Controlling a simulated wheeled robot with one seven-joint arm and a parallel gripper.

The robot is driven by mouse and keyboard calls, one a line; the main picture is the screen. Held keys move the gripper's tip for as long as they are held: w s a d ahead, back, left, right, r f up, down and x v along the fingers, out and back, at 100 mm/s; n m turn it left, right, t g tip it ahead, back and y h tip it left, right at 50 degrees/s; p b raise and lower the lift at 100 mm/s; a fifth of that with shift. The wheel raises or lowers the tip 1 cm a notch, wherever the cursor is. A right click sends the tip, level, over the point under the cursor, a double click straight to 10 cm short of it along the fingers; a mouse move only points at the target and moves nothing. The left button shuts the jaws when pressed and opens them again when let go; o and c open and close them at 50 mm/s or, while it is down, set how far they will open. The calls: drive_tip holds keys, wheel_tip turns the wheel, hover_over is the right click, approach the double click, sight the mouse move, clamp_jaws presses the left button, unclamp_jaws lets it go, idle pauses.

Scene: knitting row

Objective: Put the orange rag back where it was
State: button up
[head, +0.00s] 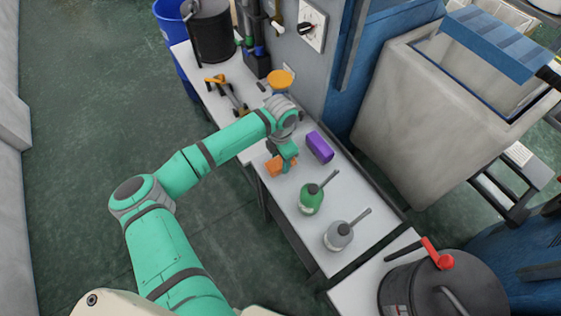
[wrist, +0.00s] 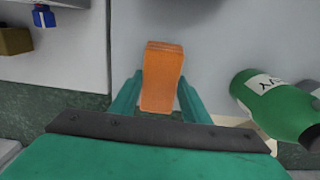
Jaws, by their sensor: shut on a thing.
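The orange rag (head: 275,166) is a small folded block at the front edge of the white bench (head: 335,201). In the wrist view the rag (wrist: 162,78) sits between the two green fingers of my gripper (wrist: 158,95). My gripper (head: 285,164) is shut on the rag, low at the bench. I cannot tell whether the rag touches the bench top.
A purple block (head: 320,147) lies just right of my gripper. An orange-handled tool (head: 226,92) lies farther back. A dark pot (head: 210,32) stands at the far end.

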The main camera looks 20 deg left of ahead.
sight(281, 160)
drive_tip(key=shift+f, duration=0.75)
drive_tip(key=o, duration=1)
drive_tip(key=shift+d, duration=0.15)
drive_tip(key=shift+r, duration=0.55)
wheel_tip(281, 160, up, 11)
drive_tip(key=shift+r, duration=0.1)
